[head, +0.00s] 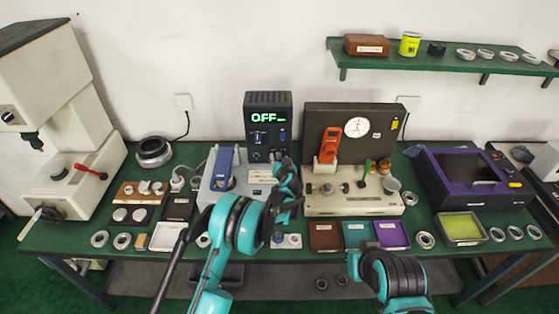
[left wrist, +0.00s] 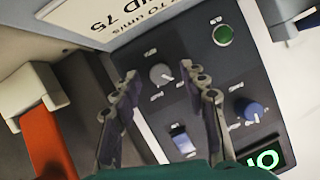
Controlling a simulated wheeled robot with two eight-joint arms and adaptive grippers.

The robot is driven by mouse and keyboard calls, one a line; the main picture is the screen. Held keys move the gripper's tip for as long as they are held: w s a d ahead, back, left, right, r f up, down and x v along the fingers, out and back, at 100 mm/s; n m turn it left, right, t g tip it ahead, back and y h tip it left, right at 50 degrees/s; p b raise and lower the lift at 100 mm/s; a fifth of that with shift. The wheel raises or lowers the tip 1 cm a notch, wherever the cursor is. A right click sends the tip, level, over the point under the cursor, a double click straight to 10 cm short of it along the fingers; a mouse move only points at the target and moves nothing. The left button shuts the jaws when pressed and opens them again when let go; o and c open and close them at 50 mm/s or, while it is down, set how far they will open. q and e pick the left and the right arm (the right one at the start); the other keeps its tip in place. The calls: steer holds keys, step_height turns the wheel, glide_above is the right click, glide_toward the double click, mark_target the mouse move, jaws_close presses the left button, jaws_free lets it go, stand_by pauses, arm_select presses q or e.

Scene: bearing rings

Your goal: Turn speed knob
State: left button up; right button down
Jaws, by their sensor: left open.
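A black control box (head: 268,112) with a green display reading OFF stands at the back of the bench. In the left wrist view its panel (left wrist: 205,65) carries a grey knob (left wrist: 161,74), a blue knob (left wrist: 250,110), a green button (left wrist: 223,35) and a rocker switch (left wrist: 182,140). The knob labels are too small to read. My left gripper (head: 288,172) is open in front of the panel. In the left wrist view its fingertips (left wrist: 160,76) appear on either side of the grey knob; I cannot tell whether they touch it.
A grey machine with a blue part (head: 222,165) stands left of the box. A dial gauge stand (head: 350,115) with an orange part is close on the right. Trays and rings line the bench front. My right arm (head: 395,280) shows at the bottom.

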arm_select(q)
steer(key=shift+w, duration=0.2)
jaws_close()
